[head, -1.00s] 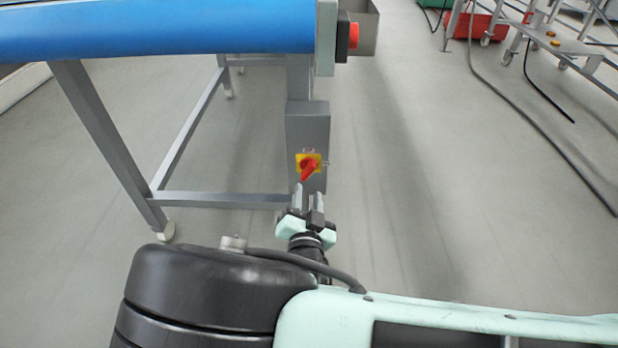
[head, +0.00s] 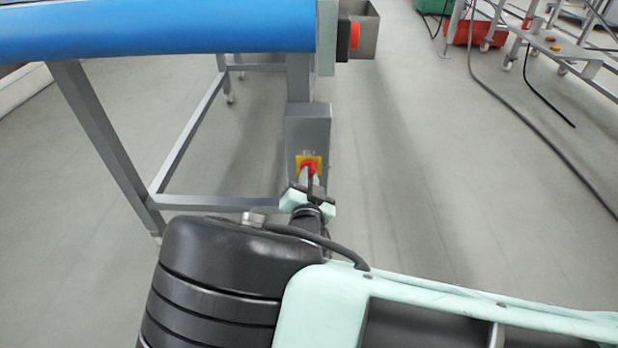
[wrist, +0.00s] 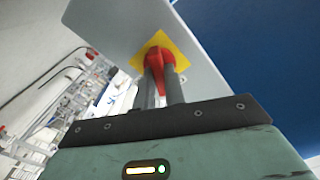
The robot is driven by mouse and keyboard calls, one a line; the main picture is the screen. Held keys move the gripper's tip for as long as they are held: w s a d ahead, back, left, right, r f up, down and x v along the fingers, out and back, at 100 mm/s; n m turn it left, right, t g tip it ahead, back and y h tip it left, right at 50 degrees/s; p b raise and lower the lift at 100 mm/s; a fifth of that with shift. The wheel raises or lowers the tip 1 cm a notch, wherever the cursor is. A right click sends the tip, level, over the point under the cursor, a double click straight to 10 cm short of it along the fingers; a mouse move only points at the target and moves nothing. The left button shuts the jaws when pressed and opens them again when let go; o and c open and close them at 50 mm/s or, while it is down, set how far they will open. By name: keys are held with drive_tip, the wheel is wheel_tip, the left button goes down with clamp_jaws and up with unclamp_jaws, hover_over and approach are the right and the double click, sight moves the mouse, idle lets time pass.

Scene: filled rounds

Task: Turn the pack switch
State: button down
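The pack switch is a red rotary handle (wrist: 158,66) on a yellow square plate (wrist: 178,46), fixed to the grey box on the conveyor leg. In the head view the red handle (head: 310,167) shows just beyond my fingertips, and its lower part is hidden. My gripper (head: 309,180) reaches the switch from the near side. In the wrist view my gripper (wrist: 163,80) has one finger on each side of the handle, close against it, with no clear gap seen. The handle lies along the fingers there.
The grey switch box (head: 308,128) hangs under the blue conveyor belt (head: 160,27). A red push button (head: 354,36) sits at the conveyor end. Hoses, a wheeled frame and a red crate (head: 472,32) stand far right. Floor right of the box is clear.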

drive_tip(key=shift+m, duration=2.9)
drive_tip(key=c, duration=1.5)
unclamp_jaws()
drive_tip(key=shift+o, duration=0.2)
drive_tip(key=shift+s, duration=0.1)
drive_tip(key=s+p, duration=0.3)
drive_tip(key=s, duration=1.4)
drive_tip(key=shift+s+a, duration=0.15)
drive_tip(key=shift+a, duration=0.1)
